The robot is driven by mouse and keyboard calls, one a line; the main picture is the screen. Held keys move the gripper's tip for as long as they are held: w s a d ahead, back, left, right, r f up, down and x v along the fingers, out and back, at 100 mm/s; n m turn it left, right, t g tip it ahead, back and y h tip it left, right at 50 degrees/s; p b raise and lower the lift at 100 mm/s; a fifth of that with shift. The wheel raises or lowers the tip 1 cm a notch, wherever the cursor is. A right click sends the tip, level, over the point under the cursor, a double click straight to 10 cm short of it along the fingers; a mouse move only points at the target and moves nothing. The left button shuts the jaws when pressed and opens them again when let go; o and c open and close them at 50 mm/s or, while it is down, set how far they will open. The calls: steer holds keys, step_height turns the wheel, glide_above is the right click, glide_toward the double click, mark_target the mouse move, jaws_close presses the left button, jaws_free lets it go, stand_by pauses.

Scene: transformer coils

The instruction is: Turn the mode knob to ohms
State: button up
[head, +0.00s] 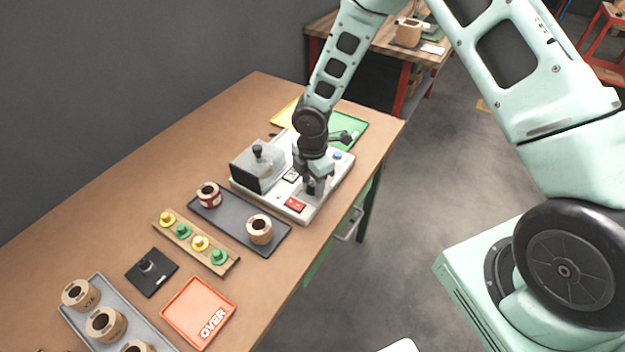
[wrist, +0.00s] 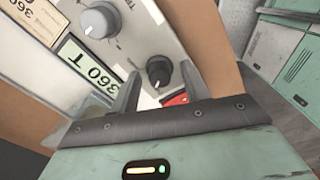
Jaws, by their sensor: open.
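The tester (head: 322,205) is a pale box on the bench with a grey covered block on its left. My gripper (head: 316,188) points down over its front right part. In the wrist view, a black knob (wrist: 158,70) with a light mark stands between the open fingers of my gripper (wrist: 164,84), with no clear contact. A light grey knob (wrist: 100,19) sits farther up the panel. The lettering around the knobs is too small to read, so I cannot tell which is the mode knob or its setting.
A red button or switch (head: 295,204) is near the tester's front edge, close to my gripper. A display reading 360 T (wrist: 75,57) is beside the knobs. A dark tray (head: 236,222) with coils lies in front. A green mat (head: 350,124) lies behind.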

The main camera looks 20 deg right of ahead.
mark_target(312, 183)
steer(key=c, duration=1)
steer(key=shift+m, duration=0.3)
steer(key=m+b, duration=0.2)
steer(key=m, duration=0.3)
steer(key=shift+f+m+b, duration=0.1)
steer(key=shift+m+b, duration=0.25)
steer(key=shift+m, duration=0.05)
steer(key=m+b, duration=0.1)
steer(key=m, duration=0.4)
steer(key=shift+b, duration=0.3)
steer(key=shift+m, duration=0.4)
steer(key=o, duration=1)
step_height(312, 183, up, 18)
steer(key=b, duration=0.1)
steer(key=shift+f, duration=0.15)
